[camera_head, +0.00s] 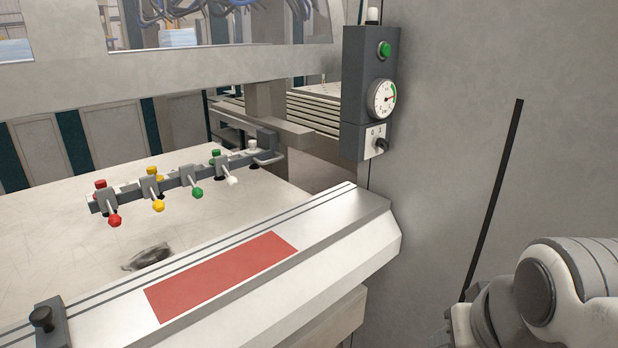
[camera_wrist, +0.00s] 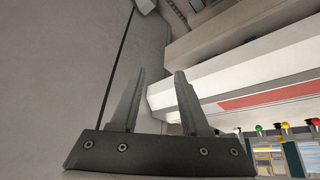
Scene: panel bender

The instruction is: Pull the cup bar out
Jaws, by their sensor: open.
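The cup bar (camera_head: 172,182) is a dark grey bar with red, yellow, green and white levers. In the head view it lies at the left, over the pale sheet table (camera_head: 60,240). A grey loop handle (camera_head: 268,160) shows at its right end. Several coloured knobs like those on the bar (camera_wrist: 285,125) also show at the lower right of the wrist view. My gripper (camera_wrist: 160,72) is open and empty in the wrist view, well apart from the bar. The head view shows only part of my arm at the lower right, and my gripper is out of frame there.
A white front beam (camera_head: 330,228) with a red panel (camera_head: 222,275) runs before the table. A control box (camera_head: 360,110) with a green button and a gauge (camera_head: 381,98) hangs on the grey machine wall (camera_head: 450,90). A dark strip (camera_head: 492,200) slants across the wall.

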